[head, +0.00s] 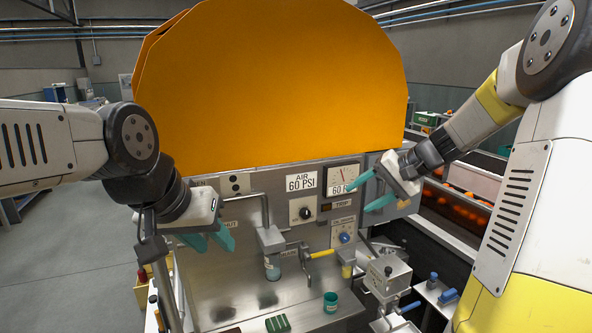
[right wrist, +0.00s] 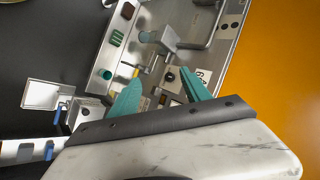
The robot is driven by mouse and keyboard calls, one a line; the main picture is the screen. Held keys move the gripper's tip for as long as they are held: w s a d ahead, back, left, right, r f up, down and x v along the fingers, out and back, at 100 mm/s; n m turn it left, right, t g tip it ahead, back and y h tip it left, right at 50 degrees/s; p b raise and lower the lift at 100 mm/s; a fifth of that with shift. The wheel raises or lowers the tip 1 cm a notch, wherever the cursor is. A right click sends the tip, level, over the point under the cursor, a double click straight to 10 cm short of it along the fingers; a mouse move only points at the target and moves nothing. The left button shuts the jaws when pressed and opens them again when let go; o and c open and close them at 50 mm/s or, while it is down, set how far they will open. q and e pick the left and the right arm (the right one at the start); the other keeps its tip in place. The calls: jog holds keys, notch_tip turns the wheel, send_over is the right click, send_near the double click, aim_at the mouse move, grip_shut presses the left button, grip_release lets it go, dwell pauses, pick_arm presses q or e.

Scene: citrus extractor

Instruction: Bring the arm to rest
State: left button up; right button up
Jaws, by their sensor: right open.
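My right arm comes in from the right in the head view. Its gripper (head: 359,197) is open and empty, in front of the panel near the pressure gauge (head: 341,180). In the right wrist view its teal fingers (right wrist: 162,80) stand apart with nothing between them. My left gripper (head: 218,245) hangs in front of the left part of the panel, left of a metal spout with a clear cup (head: 272,266). Its teal fingers look apart and hold nothing visible.
The citrus extractor's steel panel (head: 255,205) and orange hood (head: 280,90) fill the middle. On its tray are a green cup (head: 331,302) and a green ribbed block (head: 277,323). A yellow-handled valve (head: 318,254) and a metal box (head: 388,276) stick out. A conveyor with oranges (head: 455,212) lies right.

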jog(key=s+a+r+n+h, duration=0.1)
jog(key=s+n+h, duration=0.1)
jog(key=s, duration=1)
jog(key=s+a+r+n+t+h, duration=0.1)
jog(key=s+a+r+n+h, duration=0.1)
jog(key=s, duration=1)
jog(key=shift+n+h, duration=0.5)
jog(key=shift+h, duration=0.3)
